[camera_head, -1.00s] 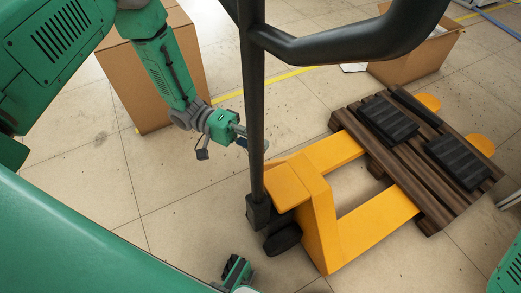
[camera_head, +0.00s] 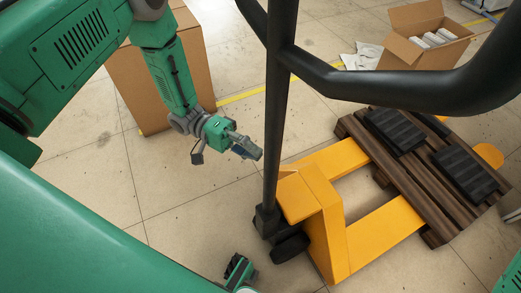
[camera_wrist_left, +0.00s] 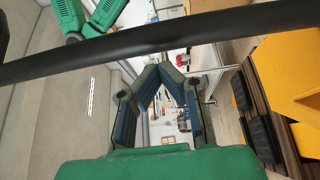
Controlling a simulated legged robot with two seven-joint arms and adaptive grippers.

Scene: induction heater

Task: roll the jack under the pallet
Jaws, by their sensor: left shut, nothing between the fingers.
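The yellow pallet jack (camera_head: 328,232) stands mid-floor, with its black upright shaft (camera_head: 278,110) and curved handle (camera_head: 400,85) rising close to my head. Its forks run under the dark wooden pallet (camera_head: 408,185), and a yellow tip shows past the far edge. Two black ribbed pads lie on the pallet. My left gripper (camera_head: 247,150) is shut and empty, just left of the shaft and apart from it in the picture. In the left wrist view its fingers (camera_wrist_left: 160,70) meet at the tips, and a black bar (camera_wrist_left: 150,42) crosses above them.
A closed cardboard box (camera_head: 165,80) stands behind my left arm. An open box (camera_head: 425,40) with white items stands at the back right. Tiled floor (camera_head: 170,225) with a yellow line is clear left of the jack.

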